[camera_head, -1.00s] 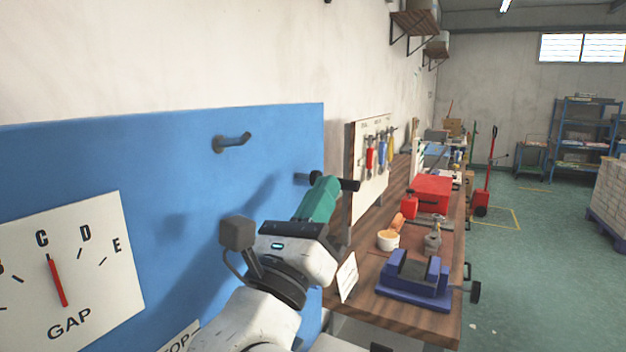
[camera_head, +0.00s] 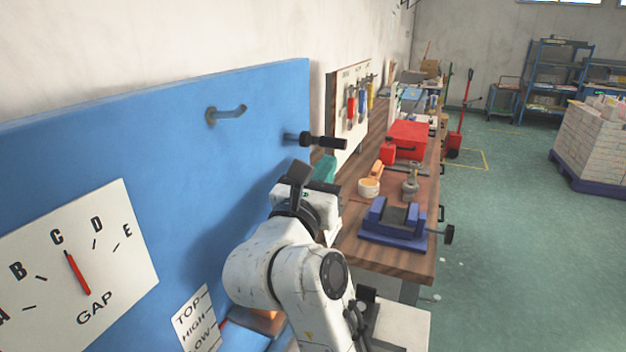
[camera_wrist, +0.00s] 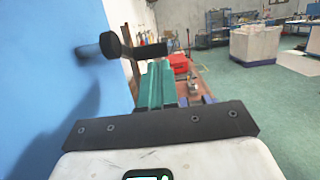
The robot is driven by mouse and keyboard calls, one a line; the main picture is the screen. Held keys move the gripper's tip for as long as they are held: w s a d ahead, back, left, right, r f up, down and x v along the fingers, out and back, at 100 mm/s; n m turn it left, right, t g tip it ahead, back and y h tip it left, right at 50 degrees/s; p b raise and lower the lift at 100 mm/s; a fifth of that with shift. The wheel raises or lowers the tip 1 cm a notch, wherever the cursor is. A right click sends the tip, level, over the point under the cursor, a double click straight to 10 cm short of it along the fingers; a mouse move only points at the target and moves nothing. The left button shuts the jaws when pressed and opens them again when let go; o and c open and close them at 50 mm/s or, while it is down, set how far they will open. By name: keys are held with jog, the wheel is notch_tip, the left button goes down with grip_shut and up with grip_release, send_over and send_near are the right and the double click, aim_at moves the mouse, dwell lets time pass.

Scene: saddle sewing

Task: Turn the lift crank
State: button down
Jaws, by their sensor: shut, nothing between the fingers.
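A crank with a black grip (camera_head: 323,142) stands out from the right end of a blue panel (camera_head: 180,150). I take it to be the lift crank. In the wrist view the crank (camera_wrist: 118,47) is above and left of my fingers, its dark bar reaching right. My gripper (camera_head: 328,165) has teal fingers, seen partly behind my wrist in the head view, just below the crank grip. In the wrist view my gripper (camera_wrist: 156,72) points forward with its fingers together and empty. I see no contact with the crank, but the exact gap is unclear.
A grey bent handle (camera_head: 227,112) sticks out of the panel left of the crank. A GAP dial (camera_head: 75,260) has its red needle near C. A TOP/HIGH/LOW label (camera_head: 195,318) is lower. A wooden bench (camera_head: 400,262) with a blue vise (camera_head: 393,222) lies right; open floor is beyond.

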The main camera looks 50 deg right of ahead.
aim_at(338, 147)
jog(key=shift+p+x, duration=0.4)
jog(key=shift+x, duration=1.4)
jog(key=shift+r, duration=0.1)
